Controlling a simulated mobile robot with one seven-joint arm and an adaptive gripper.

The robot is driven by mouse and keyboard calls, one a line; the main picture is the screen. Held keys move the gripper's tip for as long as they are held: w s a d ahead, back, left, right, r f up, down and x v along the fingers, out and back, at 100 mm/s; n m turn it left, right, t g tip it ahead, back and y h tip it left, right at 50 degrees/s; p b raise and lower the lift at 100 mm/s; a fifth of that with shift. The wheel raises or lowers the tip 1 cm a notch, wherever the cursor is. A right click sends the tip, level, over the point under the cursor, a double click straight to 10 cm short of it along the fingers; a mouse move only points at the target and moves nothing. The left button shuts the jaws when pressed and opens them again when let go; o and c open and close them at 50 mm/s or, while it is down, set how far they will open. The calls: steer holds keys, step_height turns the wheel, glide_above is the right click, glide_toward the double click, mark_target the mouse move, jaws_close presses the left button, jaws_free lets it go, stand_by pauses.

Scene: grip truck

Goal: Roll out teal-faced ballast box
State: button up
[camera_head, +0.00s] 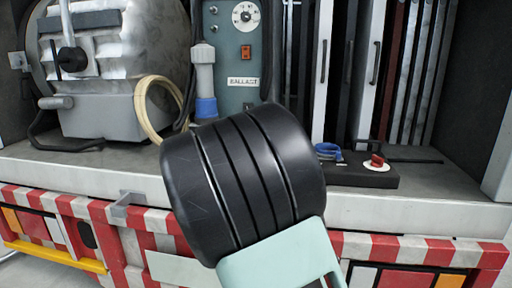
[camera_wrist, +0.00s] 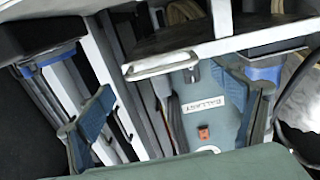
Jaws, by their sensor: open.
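The teal-faced ballast box (camera_head: 236,50) stands upright in the truck bay in the head view. It has a dial, an orange switch and a BALLAST label; my arm hides its lower part. In the wrist view the box (camera_wrist: 225,125) appears upside down, beyond my fingers. My gripper (camera_wrist: 168,100) is open, with blue-grey fingers spread wide and nothing visibly between them. It looks apart from the box. The head view does not show the fingers, which are hidden behind my arm.
A pale handle (camera_wrist: 160,65) lies along the bay's edge in the wrist view. A grey machine (camera_head: 110,100) and a coiled hose (camera_head: 150,105) stand left of the box. Tall panels (camera_head: 340,70) stand to its right. A black block (camera_head: 350,174) lies on the bay floor.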

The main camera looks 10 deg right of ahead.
steer(key=v, duration=0.7)
steer(key=shift+s, duration=0.3)
